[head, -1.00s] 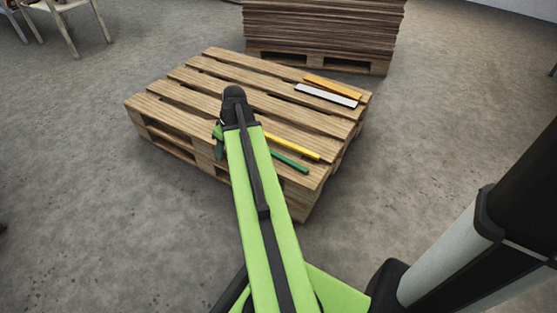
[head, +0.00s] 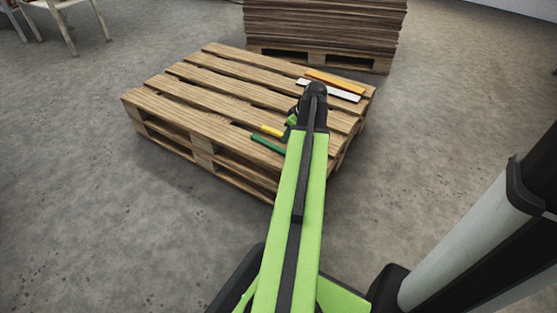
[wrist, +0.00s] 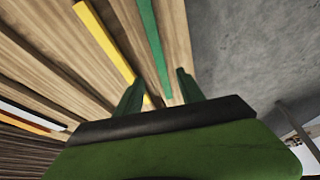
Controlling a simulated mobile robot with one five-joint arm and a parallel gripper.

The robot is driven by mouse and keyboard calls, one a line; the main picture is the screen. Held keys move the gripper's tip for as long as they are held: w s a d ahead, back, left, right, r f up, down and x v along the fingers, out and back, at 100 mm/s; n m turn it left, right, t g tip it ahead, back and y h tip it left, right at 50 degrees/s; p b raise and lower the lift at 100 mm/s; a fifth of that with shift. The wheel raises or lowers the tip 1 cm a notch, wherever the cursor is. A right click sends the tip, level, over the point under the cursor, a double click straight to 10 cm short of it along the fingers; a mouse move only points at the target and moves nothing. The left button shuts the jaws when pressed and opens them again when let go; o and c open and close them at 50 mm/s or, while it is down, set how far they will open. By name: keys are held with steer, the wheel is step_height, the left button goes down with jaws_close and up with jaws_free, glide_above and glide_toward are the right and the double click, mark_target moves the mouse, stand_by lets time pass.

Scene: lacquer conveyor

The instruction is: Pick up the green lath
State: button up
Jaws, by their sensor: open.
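The green lath (head: 268,145) lies on the near right boards of the wooden pallet (head: 170,103), partly hidden behind my arm in the head view. In the wrist view the green lath (wrist: 155,47) runs down toward the gap between my fingers. My gripper (wrist: 160,88) is open, its two green fingers spread either side of the lath's line, with nothing seen held between them. A yellow lath (wrist: 103,41) lies to its left, its lower end close to the left finger. In the head view my arm hides most of the gripper.
An orange lath (head: 335,83) and a white lath (head: 342,94) lie at the pallet's far right. A tall stack of brown sheets (head: 325,25) on another pallet stands behind. A chair (head: 65,15) is at the far left. Open concrete floor surrounds the pallet.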

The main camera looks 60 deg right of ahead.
mark_target(279, 149)
steer(key=b+x, duration=0.8)
steer(key=x, duration=0.3)
steer(key=shift+b, duration=0.3)
steer(key=shift+r, duration=0.15)
jaws_close()
